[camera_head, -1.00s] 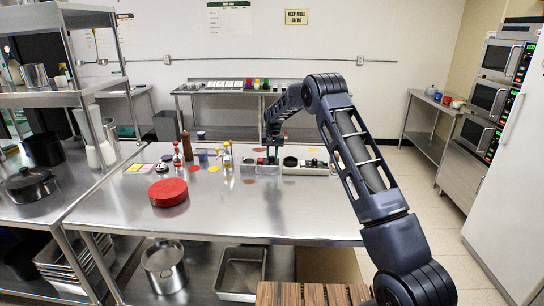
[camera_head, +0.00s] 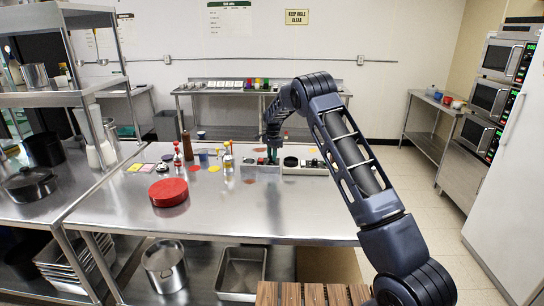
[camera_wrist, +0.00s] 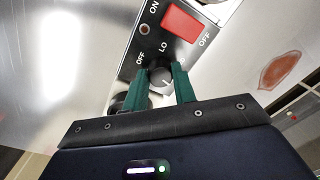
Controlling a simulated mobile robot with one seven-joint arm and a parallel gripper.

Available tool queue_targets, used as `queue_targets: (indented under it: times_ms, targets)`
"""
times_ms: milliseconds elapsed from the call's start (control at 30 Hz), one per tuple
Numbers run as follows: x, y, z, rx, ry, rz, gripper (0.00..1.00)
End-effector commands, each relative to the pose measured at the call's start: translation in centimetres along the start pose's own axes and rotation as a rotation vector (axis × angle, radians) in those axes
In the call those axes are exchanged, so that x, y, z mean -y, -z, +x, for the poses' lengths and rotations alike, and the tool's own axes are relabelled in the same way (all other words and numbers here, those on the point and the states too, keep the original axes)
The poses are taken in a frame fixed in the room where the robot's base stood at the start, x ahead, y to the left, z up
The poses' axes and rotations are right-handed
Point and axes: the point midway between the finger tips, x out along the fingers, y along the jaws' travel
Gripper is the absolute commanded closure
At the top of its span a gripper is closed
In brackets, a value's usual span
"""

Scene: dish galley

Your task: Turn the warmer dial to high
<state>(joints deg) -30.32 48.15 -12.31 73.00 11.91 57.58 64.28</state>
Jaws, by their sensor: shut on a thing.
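A further mark near my right finger is mostly covered. A pale line on the knob slants, but I cannot tell which setting it marks. My gripper (camera_wrist: 162,88) has its two green fingers on either side of the knob, shut on it. In the head view my gripper (camera_head: 272,156) is at the left end of the warmer (camera_head: 305,169), and the dial is hidden.
A red switch (camera_wrist: 180,19) marked ON and OFF is close to the dial. Bottles (camera_head: 227,162) and a red round lid (camera_head: 168,192) stand left on the steel table (camera_head: 240,215). The table's front middle is clear.

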Motion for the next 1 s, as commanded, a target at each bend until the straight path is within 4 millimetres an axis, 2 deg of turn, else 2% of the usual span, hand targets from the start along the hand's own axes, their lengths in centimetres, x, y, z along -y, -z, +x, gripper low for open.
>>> queue_targets:
  times_ms: [400, 1000]
  targets:
    - [0.09, 0.00, -0.05, -0.012, 0.002, 0.237, 0.96]
    - [0.07, 0.03, -0.05, -0.014, 0.001, 0.292, 0.96]
